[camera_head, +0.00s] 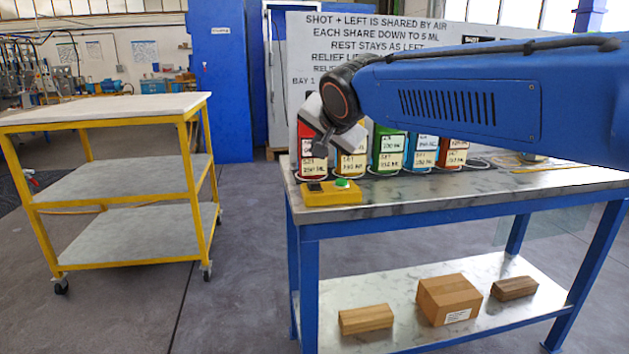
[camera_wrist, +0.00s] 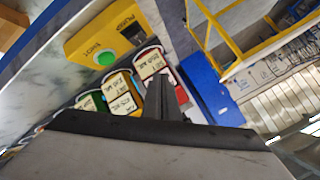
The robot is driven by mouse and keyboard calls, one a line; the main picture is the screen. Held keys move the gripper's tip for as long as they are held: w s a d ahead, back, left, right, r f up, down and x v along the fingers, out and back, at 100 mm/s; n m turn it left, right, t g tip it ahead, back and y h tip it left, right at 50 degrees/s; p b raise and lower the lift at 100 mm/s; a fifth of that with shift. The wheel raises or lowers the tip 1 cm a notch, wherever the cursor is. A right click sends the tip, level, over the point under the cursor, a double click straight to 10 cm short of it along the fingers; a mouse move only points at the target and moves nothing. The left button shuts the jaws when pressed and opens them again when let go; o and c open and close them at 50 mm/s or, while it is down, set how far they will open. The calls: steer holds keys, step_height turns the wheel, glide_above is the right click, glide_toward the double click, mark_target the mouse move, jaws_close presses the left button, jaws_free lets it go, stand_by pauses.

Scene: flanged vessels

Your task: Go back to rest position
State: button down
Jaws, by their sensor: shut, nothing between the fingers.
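My gripper (camera_head: 321,150) is shut and empty at the end of my blue arm. In the head view it points down above the left end of the blue-framed bench (camera_head: 480,200), in front of the red vessel (camera_head: 313,165) and near the yellow vessel (camera_head: 350,163). Whether it touches either is hard to tell. In the wrist view its dark finger (camera_wrist: 160,97) overlaps the labelled vessels. A yellow box with a green button (camera_head: 331,193) sits at the bench's front left corner, below the gripper; it also shows in the wrist view (camera_wrist: 105,38).
Green (camera_head: 388,150), blue (camera_head: 424,152) and orange (camera_head: 454,153) vessels stand further right. A lettered white board (camera_head: 340,60) rises behind. A yellow cart (camera_head: 110,115) stands left, with open floor between.

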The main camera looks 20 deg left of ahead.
steer(key=s+d+f+h, duration=0.1)
steer(key=s+d+f, duration=0.15)
steer(key=d, duration=0.95)
steer(key=s+d+f+g+h, duration=0.15)
steer(key=d+f, duration=0.25)
steer(key=d, duration=0.8)
steer(key=s+d+f+t+h, duration=0.1)
steer(key=s+d+f+h, duration=0.15)
steer(key=d, duration=0.95)
steer(key=s+d+f+n+g+h, duration=0.1)
steer(key=s+d+f+g, duration=0.2)
steer(key=s+d+f, duration=1.5)
steer(key=s+f, duration=0.1)
steer(key=s, duration=0.3)
steer(key=shift+d, duration=0.15)
